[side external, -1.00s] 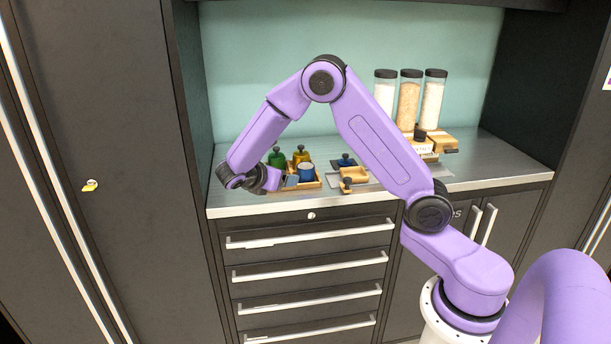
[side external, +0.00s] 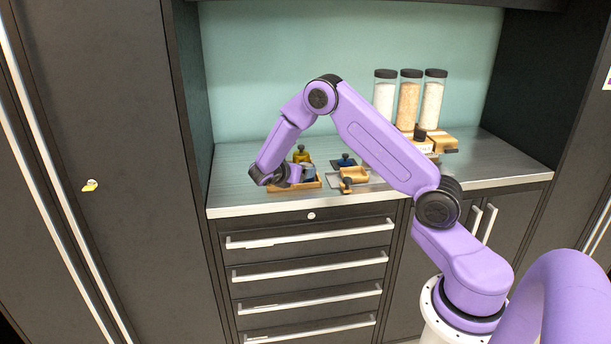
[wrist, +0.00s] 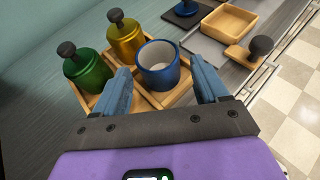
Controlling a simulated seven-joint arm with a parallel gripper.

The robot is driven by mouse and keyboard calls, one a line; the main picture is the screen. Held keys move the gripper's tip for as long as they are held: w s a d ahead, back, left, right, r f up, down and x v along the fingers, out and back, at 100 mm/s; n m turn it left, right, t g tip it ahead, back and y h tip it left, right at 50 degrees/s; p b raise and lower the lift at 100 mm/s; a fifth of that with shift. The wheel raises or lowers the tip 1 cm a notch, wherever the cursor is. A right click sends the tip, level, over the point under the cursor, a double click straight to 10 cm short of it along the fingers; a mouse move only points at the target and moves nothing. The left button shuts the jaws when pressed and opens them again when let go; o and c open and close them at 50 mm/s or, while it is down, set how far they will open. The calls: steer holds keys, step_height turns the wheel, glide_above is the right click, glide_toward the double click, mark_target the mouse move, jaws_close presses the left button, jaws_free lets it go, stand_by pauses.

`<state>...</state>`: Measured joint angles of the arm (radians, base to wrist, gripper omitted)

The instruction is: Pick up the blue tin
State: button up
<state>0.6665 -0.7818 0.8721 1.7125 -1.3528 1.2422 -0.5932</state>
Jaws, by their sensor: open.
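The blue tin (wrist: 158,68) is a round, open-topped cup with a pale inside, standing upright in a compartment of the wooden tray (wrist: 178,98). In the side view the tin (side external: 309,171) is partly hidden by my gripper (side external: 297,173). In the wrist view my gripper (wrist: 162,85) is open, with its blue fingers on either side of the tin. The tin's near part lies between the fingertips. I cannot tell whether either finger touches it.
A green tin (wrist: 88,70) and a yellow tin (wrist: 126,38), both with dark knobs, stand in the same tray close by. A wooden dish (wrist: 229,20) and a knobbed wooden piece (wrist: 252,52) lie to the right. Tall jars (side external: 409,100) stand at the back right.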

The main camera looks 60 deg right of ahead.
mark_target(309, 166)
steer(key=shift+x, duration=2.75)
steer(key=shift+w+r, duration=0.2)
steer(key=c, duration=0.9)
